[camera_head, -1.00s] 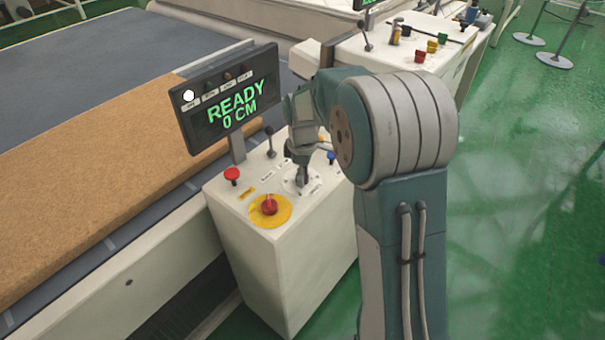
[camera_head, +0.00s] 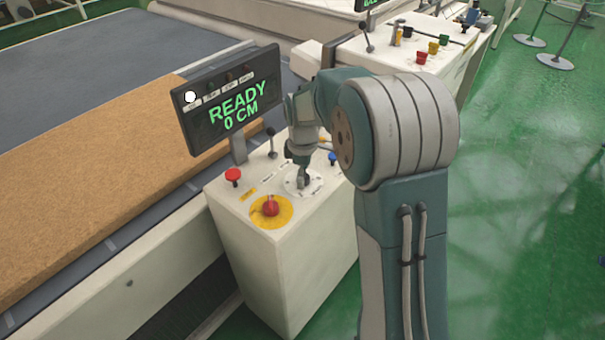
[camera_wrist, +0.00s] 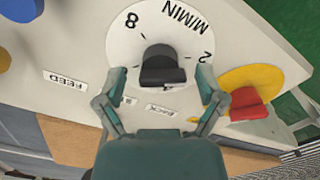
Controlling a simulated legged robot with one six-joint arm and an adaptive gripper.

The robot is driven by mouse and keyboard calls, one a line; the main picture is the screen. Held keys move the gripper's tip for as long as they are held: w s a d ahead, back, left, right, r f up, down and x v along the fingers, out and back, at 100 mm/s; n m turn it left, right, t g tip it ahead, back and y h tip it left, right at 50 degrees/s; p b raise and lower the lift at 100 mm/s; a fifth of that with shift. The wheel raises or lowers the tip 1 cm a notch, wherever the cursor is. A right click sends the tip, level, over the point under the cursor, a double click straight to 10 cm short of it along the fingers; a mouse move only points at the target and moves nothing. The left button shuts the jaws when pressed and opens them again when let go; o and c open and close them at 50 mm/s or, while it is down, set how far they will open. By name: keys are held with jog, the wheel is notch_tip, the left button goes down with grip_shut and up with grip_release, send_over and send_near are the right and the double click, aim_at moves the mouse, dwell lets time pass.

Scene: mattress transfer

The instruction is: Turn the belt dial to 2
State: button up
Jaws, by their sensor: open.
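The belt dial (camera_wrist: 125,50) is a white disc with a black knob (camera_wrist: 162,66) at its middle. In the wrist view it is marked 8, M/MIN and 2, and the picture is turned roughly upside down. My gripper (camera_wrist: 162,80) is open, with one finger on each side of the knob. I cannot tell whether the fingers touch it. In the head view my gripper (camera_head: 304,181) points down at the dial (camera_head: 291,188) on top of the white console (camera_head: 280,250). The gripper hides most of the knob there.
A red knob on a yellow disc (camera_head: 283,220), a red button (camera_head: 233,175), a black lever (camera_head: 271,145) and a blue button (camera_head: 332,157) surround the dial. A screen (camera_head: 230,100) reads READY 0 CM. A brown mattress (camera_head: 90,180) lies on the belt at left.

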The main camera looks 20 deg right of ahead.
notch_tip(320, 180, up, 12)
dwell(0.6)
jog(key=s+r+m+t, duration=0.1)
jog(key=s+m, duration=0.5)
jog(key=s, duration=0.7)
jog(key=s+r+m+t, duration=0.2)
jog(key=s+m+t, duration=0.2)
jog(key=s, duration=1)
jog(key=m, duration=0.3)
jog(key=shift+s+r+t, duration=0.2)
jog(key=shift+s+t, duration=0.1)
dwell(0.3)
